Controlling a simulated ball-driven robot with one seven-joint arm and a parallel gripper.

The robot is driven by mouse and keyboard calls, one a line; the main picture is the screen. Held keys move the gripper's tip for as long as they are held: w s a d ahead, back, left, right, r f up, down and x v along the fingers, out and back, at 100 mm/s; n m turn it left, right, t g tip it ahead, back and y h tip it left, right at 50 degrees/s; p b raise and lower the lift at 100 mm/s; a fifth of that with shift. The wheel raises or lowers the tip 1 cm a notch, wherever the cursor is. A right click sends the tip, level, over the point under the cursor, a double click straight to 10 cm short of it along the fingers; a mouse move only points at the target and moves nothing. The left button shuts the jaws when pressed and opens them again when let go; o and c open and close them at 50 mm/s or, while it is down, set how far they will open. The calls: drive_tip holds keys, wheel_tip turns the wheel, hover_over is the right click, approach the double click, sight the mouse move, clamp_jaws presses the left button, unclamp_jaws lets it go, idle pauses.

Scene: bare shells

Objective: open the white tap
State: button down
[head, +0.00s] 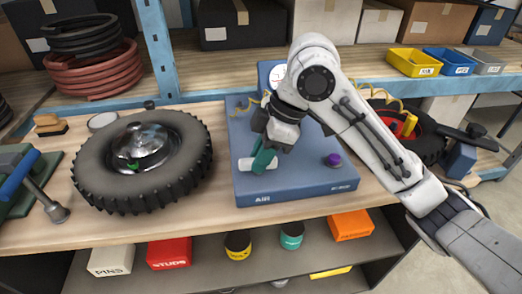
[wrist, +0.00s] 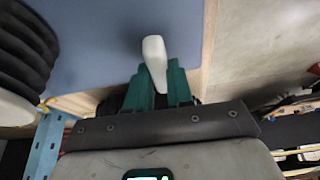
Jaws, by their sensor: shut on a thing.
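The white tap (head: 246,164) shows as a pale lever low on the left part of the blue air panel (head: 290,180). My gripper (head: 262,161) has teal fingers and reaches down to the panel from the upper right. The fingers are shut on the white tap's lever. In the wrist view the white tap (wrist: 154,50) sticks out from between the teal fingers of my gripper (wrist: 158,76), against the blue panel face. The tap's base and pivot are hidden, so I cannot tell how far it is turned.
A purple knob (head: 332,160) sits on the panel to the right, and a round gauge (head: 278,75) stands behind. A knobbly tyre (head: 95,180) lies on the bench at left. A red reel (head: 400,125) with yellow hose is behind my arm. Bins (head: 412,64) line the back shelf.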

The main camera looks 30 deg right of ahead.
drive_tip(key=shift+f+n+g, duration=0.2)
drive_tip(key=shift+n+g, duration=0.1)
drive_tip(key=shift+n, duration=0.2)
drive_tip(key=c, duration=1)
unclamp_jaws()
drive_tip(key=shift+r, duration=0.1)
drive_tip(key=p+v, duration=0.1)
drive_tip(key=v, duration=0.9)
drive_tip(key=shift+d+r, duration=0.2)
drive_tip(key=shift+r, duration=0.1)
